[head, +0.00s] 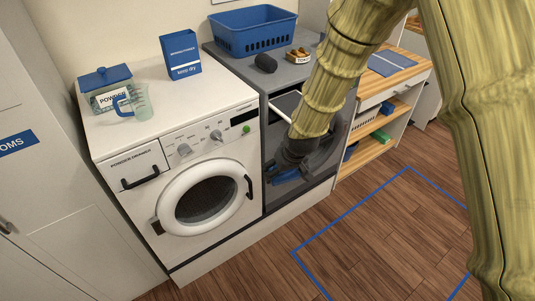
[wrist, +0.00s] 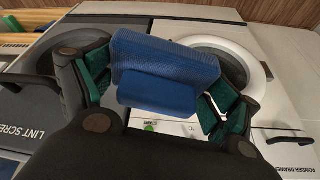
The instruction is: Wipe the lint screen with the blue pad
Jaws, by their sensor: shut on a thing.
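My gripper (wrist: 160,85) is shut on the blue pad (wrist: 165,62), a ribbed, folded-looking block between its green-lined fingers. In the head view the pad (head: 286,178) shows low beside my gripper (head: 290,168), in front of the grey dryer (head: 274,140). A pale, dark-framed panel (head: 286,104), seemingly the lint screen, sticks out at the dryer's upper front, partly hidden by my arm. The pad appears below it and apart from it. In the wrist view a dark panel (wrist: 28,118) at left carries lettering beginning "LINT SCRE".
The white washer (head: 205,190) stands left of the dryer. A blue basket (head: 253,32), a dark cylinder (head: 265,63) and a small tray (head: 299,56) stand on the dryer. A wooden shelf unit (head: 380,100) stands at right. The blue-outlined floor area (head: 370,240) looks clear.

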